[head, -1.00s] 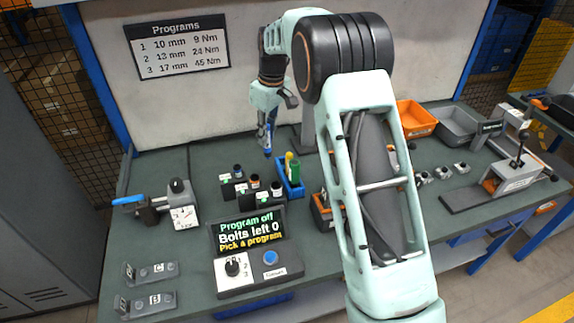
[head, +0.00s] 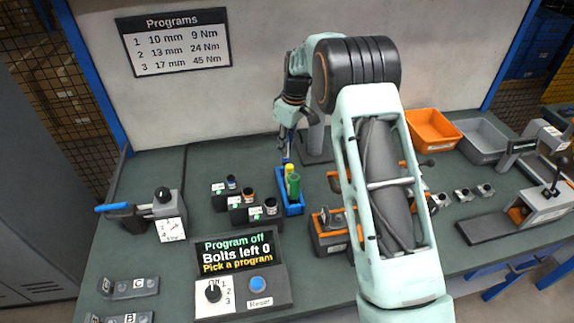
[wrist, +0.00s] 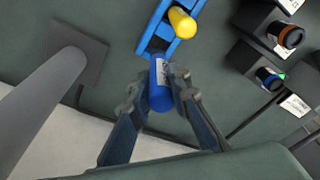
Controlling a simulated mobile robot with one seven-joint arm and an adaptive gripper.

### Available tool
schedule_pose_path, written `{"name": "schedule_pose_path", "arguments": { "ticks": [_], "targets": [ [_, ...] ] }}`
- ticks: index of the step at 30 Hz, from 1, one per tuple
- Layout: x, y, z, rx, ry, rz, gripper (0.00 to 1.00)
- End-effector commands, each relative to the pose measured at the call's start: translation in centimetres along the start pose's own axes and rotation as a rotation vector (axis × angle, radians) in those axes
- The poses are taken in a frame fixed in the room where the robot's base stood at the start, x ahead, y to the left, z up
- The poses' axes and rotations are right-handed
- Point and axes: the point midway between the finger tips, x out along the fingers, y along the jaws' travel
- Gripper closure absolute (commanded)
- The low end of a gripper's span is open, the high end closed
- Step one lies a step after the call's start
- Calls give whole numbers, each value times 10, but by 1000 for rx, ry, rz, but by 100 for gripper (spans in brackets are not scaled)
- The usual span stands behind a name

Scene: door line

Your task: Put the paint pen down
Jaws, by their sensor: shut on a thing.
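The blue paint pen (wrist: 159,82) is held between the two fingers of my gripper (wrist: 160,98) in the wrist view. In the head view my gripper (head: 287,143) is at the back of the bench, with the pen pointing down. The blue pen rack (head: 292,208) stands just below and in front of it, holding a yellow pen (head: 289,170) and a green pen (head: 293,186). In the wrist view the held pen overlaps the near end of the rack (wrist: 146,42). I cannot tell whether its lower end is inside a slot.
Several black socket holders (head: 240,205) stand close left of the rack. A grey post (head: 316,140) rises behind it to the right. An orange-and-black fixture (head: 328,235) stands in front right. The program panel (head: 238,252) is at the front, and bins (head: 432,130) are at right.

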Motion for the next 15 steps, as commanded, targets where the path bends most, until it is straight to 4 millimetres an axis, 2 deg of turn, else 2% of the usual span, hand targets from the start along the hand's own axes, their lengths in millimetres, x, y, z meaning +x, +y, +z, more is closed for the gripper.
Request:
{"name": "schedule_pose_path", "arguments": {
  "ticks": [3, 8, 15],
  "targets": [
    [17, 0, 3, 0, -1, 0, 100],
    [29, 0, 4, 0, 0, -1, 100],
    [59, 0, 9, 0, -1, -1, 100]
  ]
}}
